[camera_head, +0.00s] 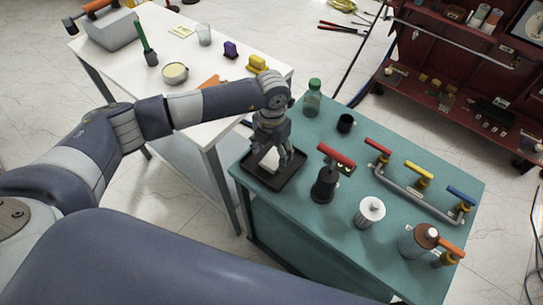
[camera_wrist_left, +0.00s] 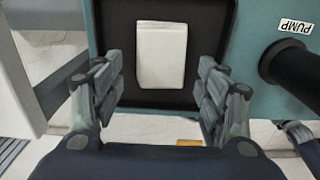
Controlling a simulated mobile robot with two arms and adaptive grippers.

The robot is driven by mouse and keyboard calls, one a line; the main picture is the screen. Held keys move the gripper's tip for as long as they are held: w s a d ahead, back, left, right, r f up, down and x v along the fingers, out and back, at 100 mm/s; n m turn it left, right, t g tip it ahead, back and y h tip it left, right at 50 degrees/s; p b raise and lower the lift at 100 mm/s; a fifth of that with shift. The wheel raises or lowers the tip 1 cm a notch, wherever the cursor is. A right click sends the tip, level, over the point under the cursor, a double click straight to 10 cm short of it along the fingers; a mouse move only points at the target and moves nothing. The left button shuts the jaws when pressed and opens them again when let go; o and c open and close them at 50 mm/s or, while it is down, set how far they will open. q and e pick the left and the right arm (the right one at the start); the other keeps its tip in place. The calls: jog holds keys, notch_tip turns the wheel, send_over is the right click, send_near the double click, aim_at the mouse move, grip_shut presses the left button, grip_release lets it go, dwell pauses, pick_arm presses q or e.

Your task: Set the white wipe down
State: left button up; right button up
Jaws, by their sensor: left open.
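The white wipe (camera_wrist_left: 161,55) lies flat in the dark tray (camera_wrist_left: 119,50) in the left wrist view. In the head view the tray (camera_head: 266,183) sits at the near left corner of the teal table, and the wipe (camera_head: 268,161) shows partly between my fingers. My left gripper (camera_head: 272,160) points down over the tray. In the left wrist view its fingers (camera_wrist_left: 160,95) are spread wide on either side of the wipe, apart from it. My right gripper is not in view.
On the teal table (camera_head: 360,130) stand a black pump with a red handle (camera_head: 324,185), a white canister (camera_head: 370,211), a green bottle (camera_head: 312,98), a black cup (camera_head: 346,123) and a pipe with coloured valves (camera_head: 415,192). A white table (camera_head: 150,25) with small items adjoins at left.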

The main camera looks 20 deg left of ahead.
aim_at(272, 160)
pick_arm(q)
notch_tip(272, 160, up, 10)
jog(key=b, duration=0.3)
dwell(0.4)
